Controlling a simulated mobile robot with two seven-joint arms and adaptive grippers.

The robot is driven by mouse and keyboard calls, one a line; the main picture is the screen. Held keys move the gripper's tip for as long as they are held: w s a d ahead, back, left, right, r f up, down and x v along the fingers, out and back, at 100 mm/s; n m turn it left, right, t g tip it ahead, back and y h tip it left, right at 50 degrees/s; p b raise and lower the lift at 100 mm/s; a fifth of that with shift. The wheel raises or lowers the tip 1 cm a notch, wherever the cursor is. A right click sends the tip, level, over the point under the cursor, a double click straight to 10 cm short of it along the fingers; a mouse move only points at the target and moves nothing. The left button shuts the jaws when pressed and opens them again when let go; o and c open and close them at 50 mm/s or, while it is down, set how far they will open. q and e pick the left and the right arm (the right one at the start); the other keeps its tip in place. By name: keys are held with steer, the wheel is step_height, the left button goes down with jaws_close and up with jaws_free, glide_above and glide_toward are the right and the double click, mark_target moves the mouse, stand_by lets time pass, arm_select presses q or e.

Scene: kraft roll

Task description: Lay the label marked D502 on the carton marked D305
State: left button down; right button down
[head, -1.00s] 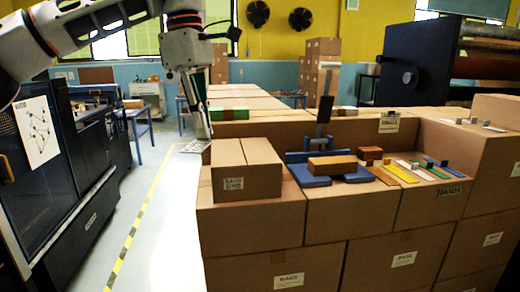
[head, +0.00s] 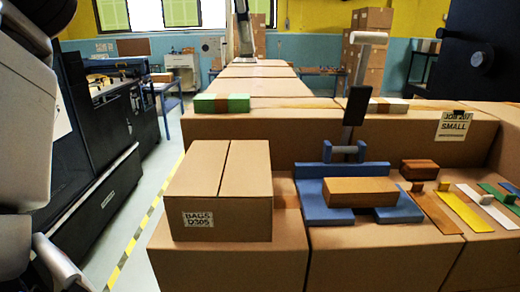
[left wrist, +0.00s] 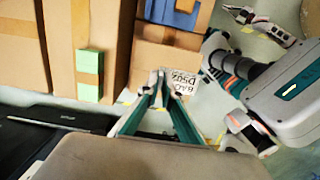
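The carton marked D305 (head: 217,190) stands on the stacked boxes left of centre in the head view, with its own label on the front. In the left wrist view my left gripper (left wrist: 163,82) has its fingertips close together on the edge of the white label marked D502 (left wrist: 181,80). The label sticks out to the right of the tips, its print turned in that view. It looks held in the air in front of brown cardboard. In the head view only pale arm parts show at the left edge; the label is out of sight there.
A blue stand (head: 313,210) with a brown block (head: 360,191) is right of the carton. A green block (head: 221,103) lies behind it. Coloured strips lie at right. A dark machine (head: 95,150) borders the aisle at left. My right arm (left wrist: 290,110) shows in the left wrist view.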

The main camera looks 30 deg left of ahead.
mark_target(250, 155)
arm_select(q)
step_height(250, 155, down, 20)
steer(key=shift+s+r, duration=0.1)
steer(key=shift+s, duration=0.05)
stand_by(0.4)
steer(key=c, duration=2.7)
jaws_free()
steer(key=o, duration=0.5)
steer(key=shift+c, duration=0.2)
step_height(250, 155, up, 12)
steer(key=a, duration=0.1)
steer(key=shift+s+a, duration=0.15)
steer(key=shift+s, duration=0.25)
